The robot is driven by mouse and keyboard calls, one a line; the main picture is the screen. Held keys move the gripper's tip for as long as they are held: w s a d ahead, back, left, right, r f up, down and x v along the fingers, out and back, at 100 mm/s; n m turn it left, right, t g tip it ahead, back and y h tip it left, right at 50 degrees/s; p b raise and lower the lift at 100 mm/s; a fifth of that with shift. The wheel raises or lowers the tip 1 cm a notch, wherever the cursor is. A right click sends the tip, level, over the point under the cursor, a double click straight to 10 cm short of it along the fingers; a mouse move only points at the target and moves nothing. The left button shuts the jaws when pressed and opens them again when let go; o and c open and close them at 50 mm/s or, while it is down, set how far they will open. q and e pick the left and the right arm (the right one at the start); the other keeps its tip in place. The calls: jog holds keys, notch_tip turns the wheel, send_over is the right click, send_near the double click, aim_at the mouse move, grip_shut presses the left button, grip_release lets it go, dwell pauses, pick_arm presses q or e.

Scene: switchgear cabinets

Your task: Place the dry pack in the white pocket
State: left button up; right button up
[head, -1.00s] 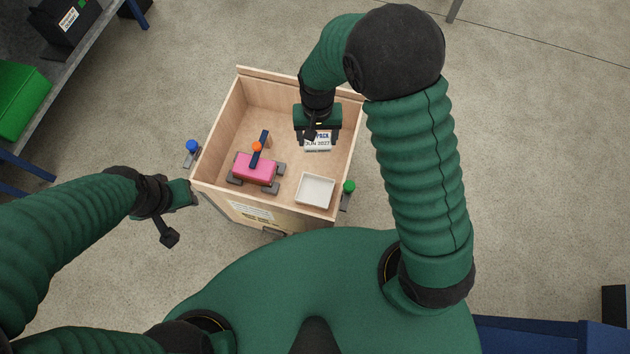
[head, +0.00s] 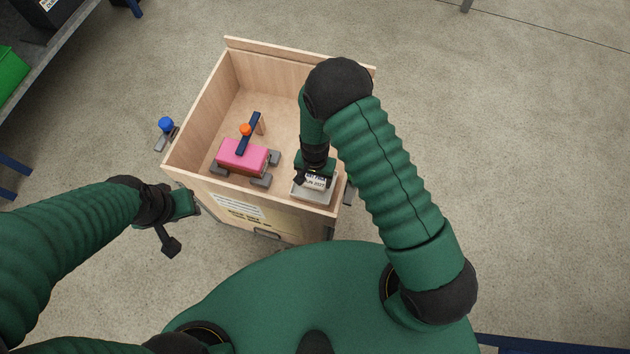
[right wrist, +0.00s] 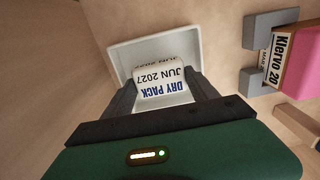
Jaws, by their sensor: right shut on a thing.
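The dry pack (right wrist: 160,84) is a white packet with blue "DRY PACK" and black "JUN 2027" lettering. My right gripper (right wrist: 165,95) is shut on it, one finger on each side. In the head view the dry pack (head: 316,182) shows just below the right gripper (head: 314,178). The white pocket (head: 312,195) is a shallow open tray in the crate's near right corner; in the right wrist view the pocket (right wrist: 122,58) lies behind the pack. The pack is over the pocket; I cannot tell whether it touches the floor of it. My left gripper (head: 188,203) is outside the crate, its jaws unclear.
The wooden crate (head: 195,122) has raised walls around the pocket. Inside, a pink block (head: 240,157) sits among grey supports, with a blue bar and orange knob (head: 246,129) above. A blue knob (head: 166,124) is outside the left wall. The crate's far floor is clear.

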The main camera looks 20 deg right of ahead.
aim_at(314, 180)
jog(key=shift+f, duration=0.6)
jog(key=shift+a+r, duration=0.15)
jog(key=shift+c, duration=0.7)
pick_arm(q)
jog(key=shift+a+f, duration=0.25)
jog(key=shift+f, duration=0.1)
pick_arm(e)
jog(key=o, duration=1.2)
pick_arm(q)
jog(key=shift+d, duration=0.1)
